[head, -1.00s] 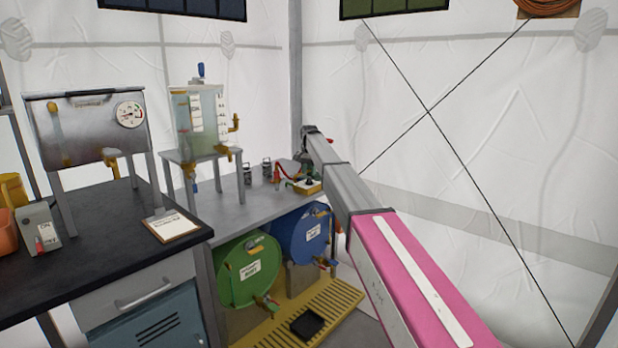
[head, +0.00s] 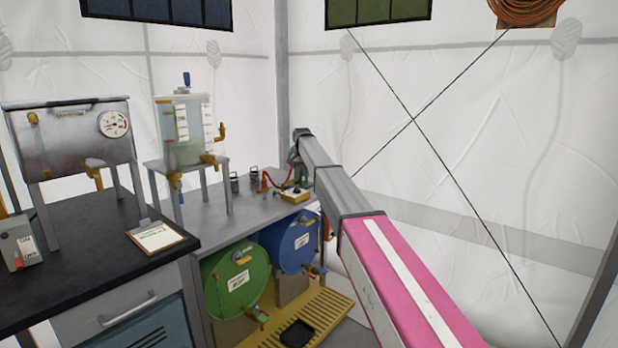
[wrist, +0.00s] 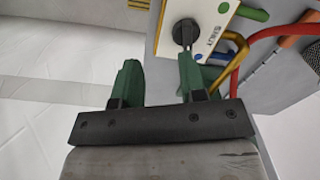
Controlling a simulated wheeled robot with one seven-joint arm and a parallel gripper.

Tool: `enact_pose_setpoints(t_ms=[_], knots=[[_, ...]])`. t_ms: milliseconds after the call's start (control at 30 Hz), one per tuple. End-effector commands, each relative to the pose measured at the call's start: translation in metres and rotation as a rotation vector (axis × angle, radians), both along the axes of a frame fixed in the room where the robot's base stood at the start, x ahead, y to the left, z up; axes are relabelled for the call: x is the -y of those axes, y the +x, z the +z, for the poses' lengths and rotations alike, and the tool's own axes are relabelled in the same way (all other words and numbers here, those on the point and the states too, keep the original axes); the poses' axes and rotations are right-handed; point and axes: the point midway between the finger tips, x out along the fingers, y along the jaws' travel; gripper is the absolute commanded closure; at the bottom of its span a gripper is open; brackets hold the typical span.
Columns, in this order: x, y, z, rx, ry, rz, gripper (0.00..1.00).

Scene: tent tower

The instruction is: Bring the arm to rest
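My arm reaches from the lower right of the head view to the back corner, over the grey bench (head: 232,212). My gripper (wrist: 157,75) is open, its two green fingers apart with nothing between them. In the head view its end (head: 294,162) is small and partly hidden by the arm. A white panel (wrist: 212,20) with a black knob (wrist: 185,32) lies beyond the right finger in the wrist view. That fingertip overlaps the knob's lower edge in the picture; I cannot tell if they touch.
A yellow bent bar (wrist: 236,55) and a red hose (wrist: 262,40) are right of the fingers. A clear tank (head: 187,130) stands left on the bench. Green (head: 230,283) and blue (head: 285,247) drums lie below. The white tent wall (head: 480,120) is on the right.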

Motion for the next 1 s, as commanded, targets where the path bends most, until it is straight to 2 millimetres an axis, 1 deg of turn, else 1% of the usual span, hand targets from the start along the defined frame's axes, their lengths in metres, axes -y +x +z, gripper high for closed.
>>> enact_pose_setpoints(t_ms=[33,67,100,167,200,267,300,367,400,467,500,567,600,667,700,767,800,900,1000], knots=[[0.018,-0.027,-0.024,-0.003,-0.001,0.008,0.62],[0.027,-0.038,-0.038,-0.003,-0.001,0.015,0.62],[0.04,-0.054,-0.055,-0.003,-0.001,0.026,0.62],[0.059,-0.078,-0.082,-0.003,-0.001,0.041,0.62],[0.071,-0.094,-0.099,-0.002,0.0,0.052,0.62],[0.089,-0.119,-0.123,-0.002,0.0,0.068,0.62],[0.101,-0.136,-0.139,-0.003,0.0,0.079,0.62],[0.118,-0.164,-0.161,-0.002,0.0,0.096,0.62],[0.13,-0.183,-0.175,-0.002,0.0,0.107,0.62],[0.146,-0.212,-0.196,-0.002,0.0,0.124,0.62],[0.156,-0.232,-0.209,-0.001,0.0,0.135,0.62],[0.172,-0.263,-0.227,0.0,0.0,0.152,0.62],[0.182,-0.285,-0.238,-0.001,0.0,0.165,0.62],[0.197,-0.318,-0.254,-0.001,0.0,0.182,0.62],[0.206,-0.341,-0.263,0.0,0.0,0.194,0.62],[0.218,-0.375,-0.276,0.001,0.0,0.212,0.62],[0.226,-0.397,-0.283,0.0,0.0,0.223,0.62],[0.241,-0.445,-0.297,0.002,-0.001,0.251,0.62],[0.252,-0.48,-0.306,0.004,0.0,0.272,0.62]])
